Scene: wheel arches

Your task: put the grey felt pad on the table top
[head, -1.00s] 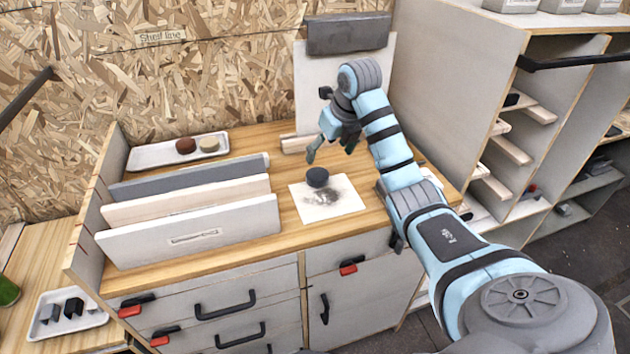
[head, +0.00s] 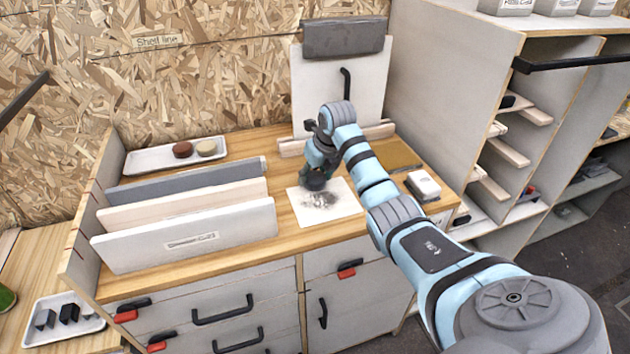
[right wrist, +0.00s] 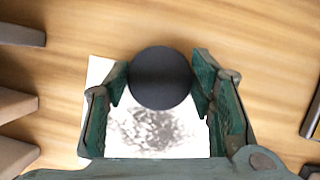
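The grey felt pad, a thick dark grey disc, shows in the right wrist view (right wrist: 161,78) between the fingers of my right gripper (right wrist: 161,72). Both fingertips are against its sides, and the gap between them matches its width. In the head view, my right gripper (head: 317,172) points down at the smudged white sheet (head: 345,204) and largely covers the pad. I cannot tell whether the pad touches the sheet. The sheet lies on the wooden table top (head: 240,250). My left gripper is not in view.
Upright boards (head: 185,240) stand left of the sheet. Behind them is a white tray (head: 150,158) with a brown and a beige disc. A white block (head: 423,185) lies to the right. A panel with a black handle (head: 368,90) stands at the back.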

